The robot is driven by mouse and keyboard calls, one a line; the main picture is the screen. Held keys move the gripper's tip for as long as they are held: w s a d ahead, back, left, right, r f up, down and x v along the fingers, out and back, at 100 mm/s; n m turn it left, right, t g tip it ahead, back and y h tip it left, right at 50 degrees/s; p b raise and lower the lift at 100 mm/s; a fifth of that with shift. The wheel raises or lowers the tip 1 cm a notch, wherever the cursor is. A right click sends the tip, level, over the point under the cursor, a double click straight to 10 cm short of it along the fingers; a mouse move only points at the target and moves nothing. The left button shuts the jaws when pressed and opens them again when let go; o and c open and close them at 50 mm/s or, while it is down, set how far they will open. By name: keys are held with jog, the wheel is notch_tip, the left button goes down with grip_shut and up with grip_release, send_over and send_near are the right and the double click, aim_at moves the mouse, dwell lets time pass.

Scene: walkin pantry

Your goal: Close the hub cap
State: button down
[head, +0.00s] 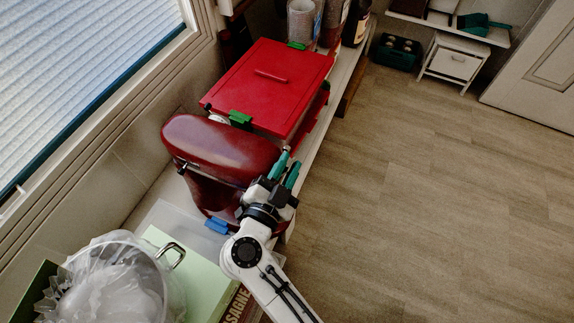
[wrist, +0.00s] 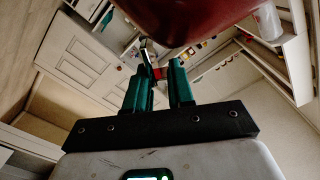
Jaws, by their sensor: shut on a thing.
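A dark red stand mixer (head: 222,147) stands on the shelf, and the underside of its head (wrist: 190,15) fills the top of the wrist view. My gripper (head: 287,165) is at the right end of the mixer head. In the wrist view my green fingers (wrist: 158,82) are a little apart, just below the head. A small silver piece (wrist: 147,52), which looks like the hub cap, shows at the left fingertip, and the fingers are shut on it. Its hinge and exact angle are too small to tell. In the head view my gripper hides the cap.
A red lidded box (head: 270,78) with green clips is behind the mixer. A plastic-wrapped pot (head: 170,285) and a pale green box (head: 205,275) stand in front of it. Jars (head: 302,22) are at the back. The floor to the right is clear.

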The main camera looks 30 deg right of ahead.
jog(key=shift+s+m+p, duration=0.1)
jog(key=shift+m+p, duration=0.3)
jog(key=shift+m, duration=0.1)
notch_tip(320, 180, down, 8)
jog(key=m+b, duration=0.8)
jog(key=m, duration=1.5)
jog(key=shift+s+d+b, duration=0.2)
jog(key=shift+s+b, duration=0.1)
jog(key=shift+s, duration=0.1)
jog(key=shift+w+a+f+m+b, duration=0.1)
jog(key=shift+m+b, duration=0.2)
jog(key=shift+m, duration=0.2)
dwell(0.9)
jog(key=c, duration=1.2)
grip_release()
jog(key=shift+o, duration=0.4)
